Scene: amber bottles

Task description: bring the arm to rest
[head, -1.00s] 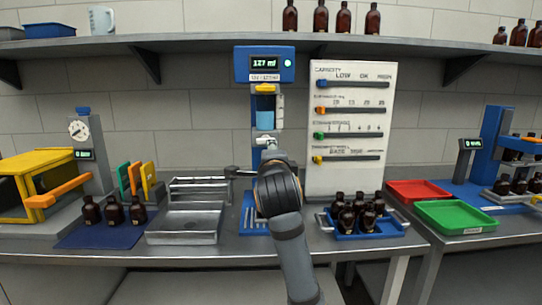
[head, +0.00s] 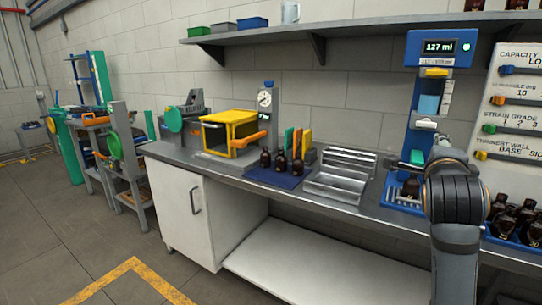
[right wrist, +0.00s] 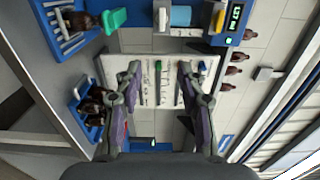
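My right arm (head: 455,200) comes up at the right of the head view, in front of the blue dispenser (head: 440,48). Its fingers are hidden there. In the right wrist view my right gripper (right wrist: 158,70) has its two fingers spread, with nothing between them; the white gauge board (right wrist: 157,100) is behind. An amber bottle (head: 411,187) stands on the dispenser's blue base below a green part (head: 417,157); the bottle also shows in the wrist view (right wrist: 82,20), apart from the fingers. My left gripper is not in view.
A blue tray of amber bottles (head: 533,236) is right of my arm. A metal tray (head: 335,187), a blue mat (head: 268,178) with 3 bottles and a yellow machine (head: 230,131) line the bench to the left. A shelf (head: 300,33) runs above. The floor at left is open.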

